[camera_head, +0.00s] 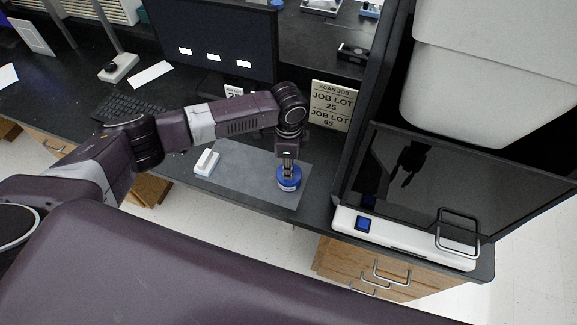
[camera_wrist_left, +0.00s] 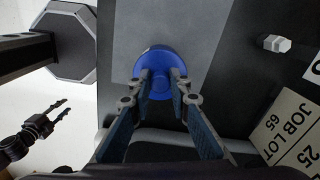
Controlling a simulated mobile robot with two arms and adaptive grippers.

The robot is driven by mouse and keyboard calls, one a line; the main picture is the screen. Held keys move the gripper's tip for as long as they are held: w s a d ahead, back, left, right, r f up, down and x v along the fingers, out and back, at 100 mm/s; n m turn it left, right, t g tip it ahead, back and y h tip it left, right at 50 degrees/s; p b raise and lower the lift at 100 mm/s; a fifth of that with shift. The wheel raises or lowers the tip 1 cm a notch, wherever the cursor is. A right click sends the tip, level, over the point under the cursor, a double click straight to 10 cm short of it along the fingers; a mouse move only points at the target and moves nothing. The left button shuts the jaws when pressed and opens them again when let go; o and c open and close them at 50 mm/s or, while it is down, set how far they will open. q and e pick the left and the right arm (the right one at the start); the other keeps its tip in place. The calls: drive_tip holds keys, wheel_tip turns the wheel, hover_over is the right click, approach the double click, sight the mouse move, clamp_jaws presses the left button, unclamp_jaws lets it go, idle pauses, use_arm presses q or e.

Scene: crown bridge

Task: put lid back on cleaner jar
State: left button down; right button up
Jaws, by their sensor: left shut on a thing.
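The blue lid (camera_head: 287,184) is round and sits at the right part of the grey mat, under my left gripper (camera_head: 288,170). A pale band shows below the lid; this looks like the jar, which is mostly hidden. I cannot tell whether the lid is fully seated. In the left wrist view the lid (camera_wrist_left: 160,58) is between the fingertips of my left gripper (camera_wrist_left: 161,84), which is shut on its raised middle. My right gripper (camera_wrist_left: 61,108) shows small at the left of the wrist view, fingers apart and empty, over the pale floor.
A white block-like object (camera_head: 206,163) lies on the grey mat (camera_head: 240,172) left of the lid. A job-lot sign (camera_head: 331,105) stands behind. A glass-fronted device (camera_head: 440,190) bounds the right side. A monitor (camera_head: 215,45) and keyboard (camera_head: 127,107) are at back left.

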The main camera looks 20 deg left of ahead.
use_arm(q)
drive_tip(key=shift+p, duration=0.35)
idle(0.6)
drive_tip(key=c, duration=1.7)
unclamp_jaws()
drive_tip(key=o, duration=0.5)
drive_tip(key=shift+c, duration=0.2)
drive_tip(key=shift+r, duration=0.1)
drive_tip(key=shift+r+p, duration=3.45)
drive_tip(key=shift+p, duration=0.3)
